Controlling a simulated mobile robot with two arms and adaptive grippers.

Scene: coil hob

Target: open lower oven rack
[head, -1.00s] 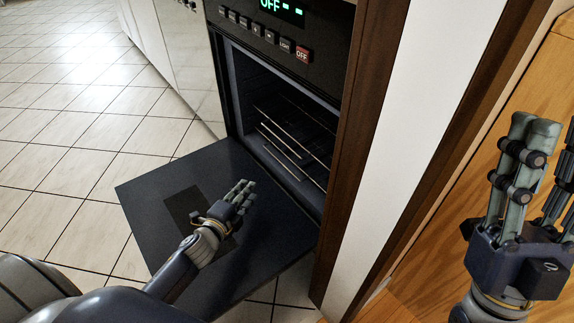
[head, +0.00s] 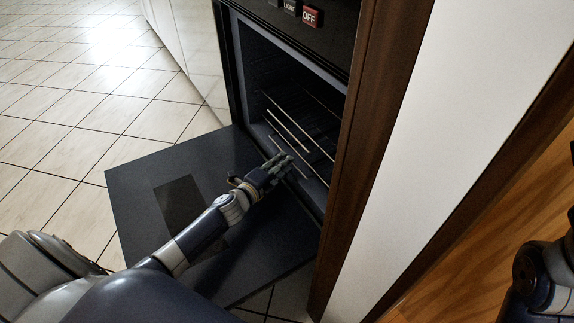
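The oven (head: 232,70) stands open in the head view, its dark door (head: 140,205) folded down flat toward me. Thin metal rack bars (head: 288,120) show inside the dark cavity, at more than one height. My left gripper (head: 284,164) reaches over the door to the oven's mouth, close to the lower bars. I cannot tell whether its fingers touch a bar or how far they are closed. Only a dark part of my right arm shows at the right edge; its fingers are outside the view.
A dark wooden cabinet edge (head: 367,130) and a white panel (head: 430,150) stand right of the oven. A wooden surface (head: 490,250) lies at the far right. Tiled floor (head: 60,110) is clear at the left.

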